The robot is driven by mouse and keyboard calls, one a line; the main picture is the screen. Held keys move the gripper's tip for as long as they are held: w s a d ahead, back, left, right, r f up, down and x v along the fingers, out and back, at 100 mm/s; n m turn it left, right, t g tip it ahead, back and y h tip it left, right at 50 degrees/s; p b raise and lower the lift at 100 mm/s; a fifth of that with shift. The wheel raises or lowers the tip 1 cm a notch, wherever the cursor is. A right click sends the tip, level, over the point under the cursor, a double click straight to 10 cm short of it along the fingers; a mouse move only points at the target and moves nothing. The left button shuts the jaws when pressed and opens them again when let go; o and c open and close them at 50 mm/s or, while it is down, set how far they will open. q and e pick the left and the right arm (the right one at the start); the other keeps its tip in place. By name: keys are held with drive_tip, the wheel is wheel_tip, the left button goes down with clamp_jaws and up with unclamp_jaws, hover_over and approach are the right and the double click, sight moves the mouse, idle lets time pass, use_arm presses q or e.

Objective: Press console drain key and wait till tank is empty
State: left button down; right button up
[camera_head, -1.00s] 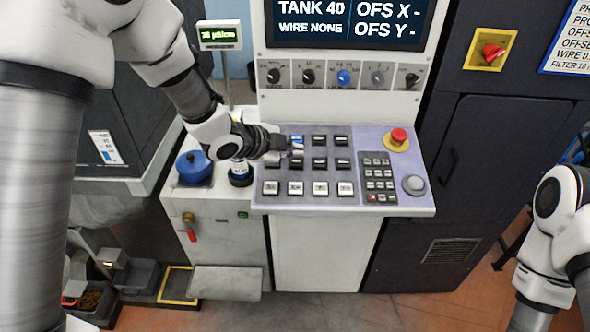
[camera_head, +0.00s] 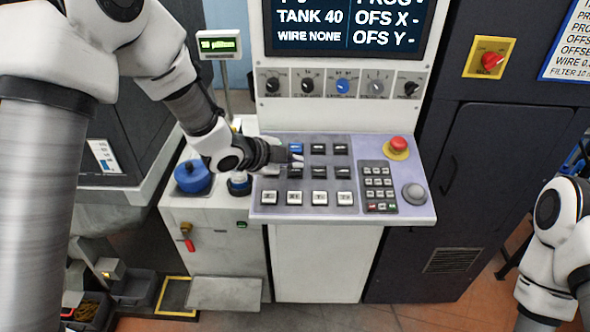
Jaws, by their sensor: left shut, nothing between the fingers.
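The console (camera_head: 350,208) has a sloped panel with rows of black and white keys, and one blue key (camera_head: 296,148) at the upper left. My left gripper (camera_head: 297,158) is shut and empty. Its tips are over the upper-left keys, just below the blue key; I cannot tell whether they touch a key. The gripper hides part of the left key column. The screen (camera_head: 345,25) above reads TANK 40, WIRE NONE, OFS X - and OFS Y -. My right arm shows at the right edge, its gripper out of the picture.
A red mushroom button (camera_head: 398,144) and a keypad (camera_head: 380,185) are on the panel's right. A row of knobs (camera_head: 343,86) runs under the screen. A blue-capped container (camera_head: 192,177) and a small green display (camera_head: 218,45) stand left. A red switch (camera_head: 490,61) is on the dark cabinet.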

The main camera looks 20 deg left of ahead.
idle(0.5)
use_arm(q)
drive_tip(key=shift+w+f+b, duration=0.1)
drive_tip(key=shift+f+b, duration=0.2)
drive_tip(key=shift+f, duration=0.1)
drive_tip(key=shift+f+b, duration=0.35)
drive_tip(key=shift+f, duration=0.05)
idle(0.4)
drive_tip(key=shift+r, duration=0.1)
drive_tip(key=shift+r+p, duration=0.65)
drive_tip(key=shift+r, duration=0.05)
drive_tip(key=shift+r+p, duration=0.45)
drive_tip(key=shift+r, duration=0.05)
drive_tip(key=r+p, duration=0.1)
drive_tip(key=r, duration=0.1)
drive_tip(key=s+r+p, duration=0.1)
drive_tip(key=r, duration=0.1)
drive_tip(key=shift+s+d+p, duration=0.1)
drive_tip(key=shift+d+p, duration=0.1)
drive_tip(key=shift+p, duration=0.15)
